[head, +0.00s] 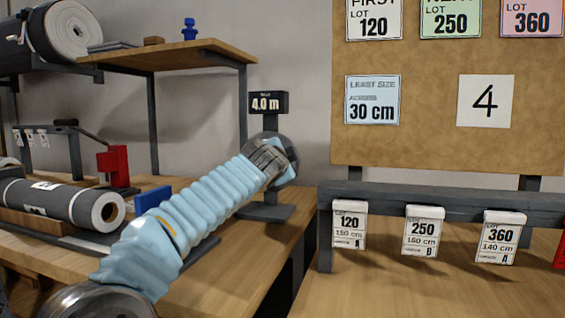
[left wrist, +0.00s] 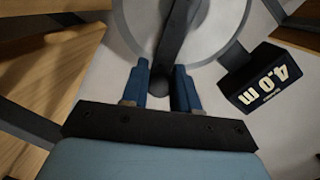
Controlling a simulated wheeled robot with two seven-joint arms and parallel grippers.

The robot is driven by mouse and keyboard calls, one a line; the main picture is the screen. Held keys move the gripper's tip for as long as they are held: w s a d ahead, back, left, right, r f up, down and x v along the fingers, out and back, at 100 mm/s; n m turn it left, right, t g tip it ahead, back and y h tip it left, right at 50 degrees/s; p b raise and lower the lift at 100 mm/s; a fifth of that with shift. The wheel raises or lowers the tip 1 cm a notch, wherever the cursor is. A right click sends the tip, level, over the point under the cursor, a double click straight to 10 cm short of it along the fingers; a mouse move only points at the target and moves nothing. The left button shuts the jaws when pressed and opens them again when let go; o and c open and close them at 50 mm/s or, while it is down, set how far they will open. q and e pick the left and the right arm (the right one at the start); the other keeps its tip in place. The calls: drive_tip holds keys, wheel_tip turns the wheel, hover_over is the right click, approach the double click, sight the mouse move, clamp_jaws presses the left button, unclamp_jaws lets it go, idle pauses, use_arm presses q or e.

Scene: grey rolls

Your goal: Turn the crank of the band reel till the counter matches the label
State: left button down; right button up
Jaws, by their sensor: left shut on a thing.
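The band reel stands on the left bench on a dark stand (head: 268,212), mostly hidden behind my left arm in the head view. Its counter (head: 268,103) reads 4.0 m and also shows in the left wrist view (left wrist: 262,85). There the reel's pale round face (left wrist: 222,30) and dark crank arm (left wrist: 178,35) are in front of my left gripper (left wrist: 160,88). The gripper's blue fingers are shut on the crank's dark handle at the end of that arm. A white card with a "4" (head: 486,101) hangs on the board. My right gripper is not in view.
A grey roll (head: 60,203) lies at the left, near a red block-like device (head: 113,166) and a blue block (head: 152,198). A shelf (head: 165,56) overhangs the bench. Labelled tags (head: 424,231) hang from a rail at the right. A gap separates the benches.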

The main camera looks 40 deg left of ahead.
use_arm(q)
drive_tip(key=shift+w+d+f+m+b, duration=0.1)
drive_tip(key=shift+d+f+m+b, duration=0.1)
drive_tip(key=shift+f+m+b, duration=0.65)
drive_tip(key=shift+f+m+y+b, duration=0.35)
drive_tip(key=shift+f+m, duration=0.25)
drive_tip(key=shift+m, duration=0.45)
drive_tip(key=shift+a, duration=0.1)
drive_tip(key=c, duration=0.9)
unclamp_jaws()
drive_tip(key=shift+o, duration=0.2)
drive_tip(key=f+b+v, duration=0.1)
drive_tip(key=b+v, duration=0.1)
drive_tip(key=v, duration=1.1)
drive_tip(key=shift+s+d+r, duration=0.25)
drive_tip(key=shift+s+r, duration=0.15)
